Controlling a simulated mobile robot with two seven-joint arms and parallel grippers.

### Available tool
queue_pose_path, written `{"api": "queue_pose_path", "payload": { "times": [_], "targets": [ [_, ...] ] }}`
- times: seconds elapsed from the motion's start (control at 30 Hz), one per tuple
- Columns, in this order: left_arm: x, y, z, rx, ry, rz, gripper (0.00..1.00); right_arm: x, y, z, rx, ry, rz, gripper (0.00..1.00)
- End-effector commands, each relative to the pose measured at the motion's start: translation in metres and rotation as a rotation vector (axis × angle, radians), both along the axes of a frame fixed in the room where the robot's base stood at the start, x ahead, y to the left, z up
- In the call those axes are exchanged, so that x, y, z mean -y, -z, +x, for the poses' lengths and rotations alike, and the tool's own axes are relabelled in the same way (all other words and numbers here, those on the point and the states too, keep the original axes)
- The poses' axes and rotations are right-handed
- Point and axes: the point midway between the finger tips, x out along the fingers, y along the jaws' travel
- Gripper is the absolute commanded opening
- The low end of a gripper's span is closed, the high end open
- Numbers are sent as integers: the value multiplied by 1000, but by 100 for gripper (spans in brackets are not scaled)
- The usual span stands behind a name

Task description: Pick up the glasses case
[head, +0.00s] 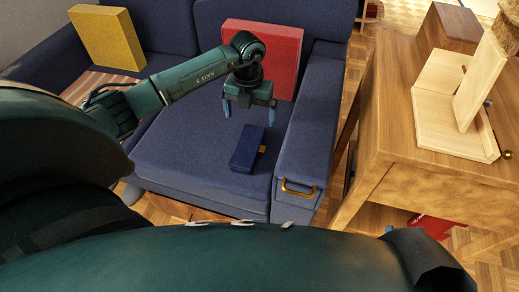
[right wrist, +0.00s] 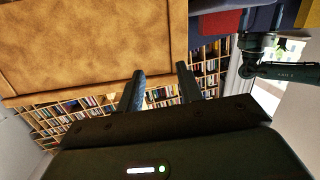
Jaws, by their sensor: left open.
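A dark blue box, which looks like the glasses case (head: 247,149), lies on the blue sofa's seat in the head view. A small orange-yellow piece (head: 263,149) shows at its right edge; I cannot tell if it is a separate thing. My left gripper (head: 249,113) is open and empty, above and a little behind the case, with its blue-tipped fingers pointing down. It is apart from the case. In the right wrist view my right gripper (right wrist: 161,70) has its two dark fingers apart with nothing between them. The case is not visible there.
The blue sofa (head: 190,150) has a red cushion (head: 265,55) behind the gripper and a yellow cushion (head: 106,40) at the left. Its armrest (head: 308,150) borders the case's right side. A wooden table (head: 400,130) stands right, bearing wooden pieces. The seat around the case is clear.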

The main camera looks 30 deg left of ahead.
Motion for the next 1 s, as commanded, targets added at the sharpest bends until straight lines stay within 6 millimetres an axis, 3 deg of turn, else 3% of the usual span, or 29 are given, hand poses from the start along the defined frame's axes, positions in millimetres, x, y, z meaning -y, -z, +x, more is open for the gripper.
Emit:
{"api": "queue_pose_path", "payload": {
  "times": [0.3, 0.57, 0.8, 1.0],
  "targets": [
    [2, 60, -1, -3, 2, -3, 100, -5, 1, 2, 113, -22, 6, 36],
    [1, 80, -1, -1, 3, -3, 100, -7, -1, 1, 163, -34, 13, 36],
    [1, 117, 0, -3, 3, -5, 100, -14, 1, -2, 266, -68, 22, 36],
    [1, 127, 0, 0, 4, -4, 100, -17, -2, -3, 299, -79, 31, 36]
  ]
}}
